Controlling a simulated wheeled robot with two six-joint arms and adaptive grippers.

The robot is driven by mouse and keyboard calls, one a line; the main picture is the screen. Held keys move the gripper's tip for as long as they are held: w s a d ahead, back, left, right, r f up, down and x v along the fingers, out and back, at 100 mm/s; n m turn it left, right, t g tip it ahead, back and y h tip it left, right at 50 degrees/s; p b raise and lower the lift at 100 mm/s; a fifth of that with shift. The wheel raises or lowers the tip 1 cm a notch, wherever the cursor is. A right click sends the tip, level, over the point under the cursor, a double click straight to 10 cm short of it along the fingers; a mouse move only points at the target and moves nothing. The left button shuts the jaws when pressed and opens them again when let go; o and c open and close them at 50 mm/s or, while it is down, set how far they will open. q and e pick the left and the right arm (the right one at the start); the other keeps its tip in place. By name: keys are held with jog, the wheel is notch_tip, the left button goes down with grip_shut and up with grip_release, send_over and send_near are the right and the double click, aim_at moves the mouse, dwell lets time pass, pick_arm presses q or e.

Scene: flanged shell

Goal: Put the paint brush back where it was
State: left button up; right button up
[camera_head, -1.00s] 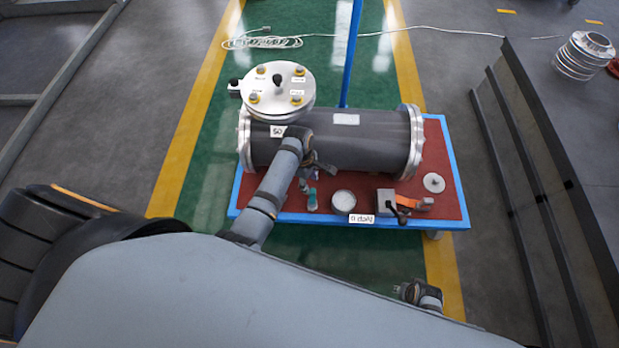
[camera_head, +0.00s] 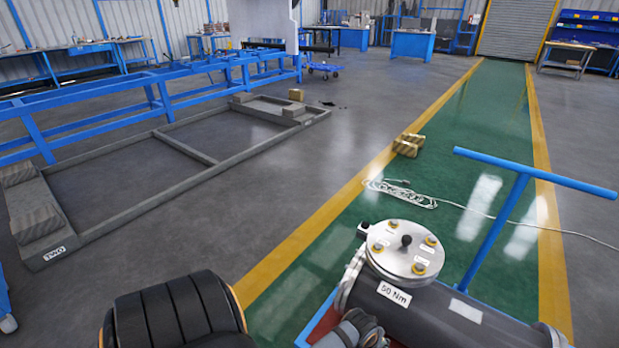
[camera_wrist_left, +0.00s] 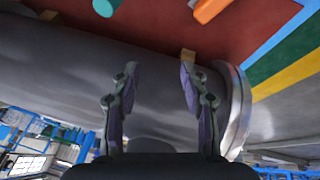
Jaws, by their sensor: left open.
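My left gripper (camera_wrist_left: 158,78) is open in the left wrist view, its two fingers apart and nothing seen held between them. It is in front of the dark grey flanged shell (camera_wrist_left: 70,60), which also shows in the head view (camera_head: 425,318). I cannot make out the paint brush with certainty. A teal piece (camera_wrist_left: 104,6) and an orange piece (camera_wrist_left: 210,8) lie on the red cart top (camera_wrist_left: 160,18), cut off by the upper edge. A small tan piece (camera_wrist_left: 188,55) shows by the right fingertip; I cannot tell what it is. My right gripper is out of view.
A round bolted cover (camera_head: 405,250) tops the shell's left end. The cart's blue handle (camera_head: 500,210) rises beside it. A coiled white cable (camera_head: 400,194) and a small box (camera_head: 409,145) lie on the floor. The green lane beyond is mostly clear.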

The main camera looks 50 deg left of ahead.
pick_arm(q)
jog(key=s+a+f+m+g, duration=0.1)
jog(key=s+a+f+m, duration=0.1)
jog(key=s+f, duration=0.6)
jog(key=s+a+f+m+g, duration=0.2)
jog(key=s+f+m, duration=0.2)
jog(key=s+f, duration=0.5)
jog(key=s, duration=0.2)
jog(key=shift+s+a+m+y, duration=0.3)
jog(key=shift+s+a+y, duration=0.05)
jog(key=shift+s+y, duration=0.05)
